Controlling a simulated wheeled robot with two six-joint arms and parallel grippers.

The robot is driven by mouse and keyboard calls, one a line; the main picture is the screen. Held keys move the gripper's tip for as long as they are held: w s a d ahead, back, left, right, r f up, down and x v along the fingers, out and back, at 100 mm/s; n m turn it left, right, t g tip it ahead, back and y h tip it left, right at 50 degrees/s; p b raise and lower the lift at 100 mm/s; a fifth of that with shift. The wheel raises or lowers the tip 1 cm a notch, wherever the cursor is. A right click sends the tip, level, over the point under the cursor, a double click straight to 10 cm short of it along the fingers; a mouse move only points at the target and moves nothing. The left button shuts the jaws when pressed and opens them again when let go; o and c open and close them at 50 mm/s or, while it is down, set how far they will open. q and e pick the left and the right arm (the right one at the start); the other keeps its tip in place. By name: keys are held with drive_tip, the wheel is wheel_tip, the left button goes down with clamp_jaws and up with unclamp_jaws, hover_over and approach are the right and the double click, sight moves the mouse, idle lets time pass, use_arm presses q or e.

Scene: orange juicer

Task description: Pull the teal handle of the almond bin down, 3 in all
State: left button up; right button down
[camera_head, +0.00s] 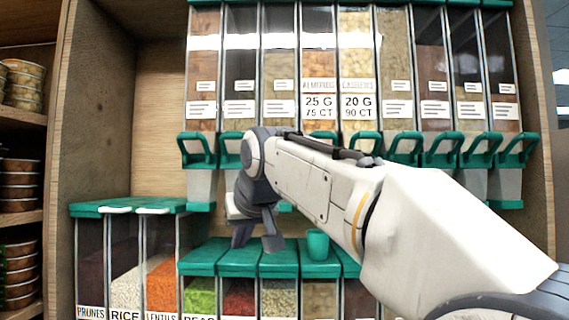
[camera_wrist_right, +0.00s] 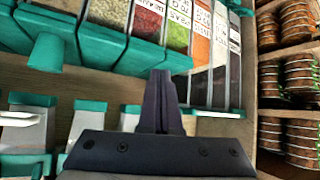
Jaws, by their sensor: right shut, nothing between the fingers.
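The almond bin (camera_head: 319,100) hangs in the upper row in the head view, labelled "25 G 75 CT". The top of its teal handle (camera_head: 320,139) shows just above my right arm; the arm hides its lower part and the spout. A teal cup (camera_head: 317,244) stands below on the lower bin lids and also shows in the wrist view (camera_wrist_right: 47,54). My right gripper (camera_head: 268,238) is shut and empty, lower and left of the almond handle, above the lower lids. Its closed fingers show in the wrist view (camera_wrist_right: 161,88). My left gripper is not in view.
Other upper bins have similar teal handles, such as the far left one (camera_head: 197,150). Lower bins with teal lids (camera_head: 204,254) stick out below. Shelves of stacked tins (camera_head: 20,190) stand at the left, beyond a wooden panel (camera_head: 93,110).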

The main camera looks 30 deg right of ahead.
sight(322, 133)
use_arm(q)
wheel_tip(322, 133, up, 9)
drive_tip(key=p, duration=0.7)
use_arm(e)
drive_tip(key=s+d+r+m+t+h, duration=0.1)
drive_tip(key=d+r, duration=0.4)
drive_tip(key=r, duration=0.5)
drive_tip(key=s+d+r+m+t+h, duration=0.1)
drive_tip(key=s+d+r+m+h, duration=0.1)
drive_tip(key=d+r, duration=0.4)
drive_tip(key=s+d+r+m+t+h, duration=0.1)
drive_tip(key=d+r, duration=0.4)
drive_tip(key=r, duration=0.8)
drive_tip(key=shift+s+d+r+m+h, duration=0.15)
drive_tip(key=shift+s+r+m+h, duration=0.35)
drive_tip(key=shift+h, duration=0.6)
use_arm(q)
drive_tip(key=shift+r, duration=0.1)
use_arm(e)
drive_tip(key=shift+f, duration=0.1)
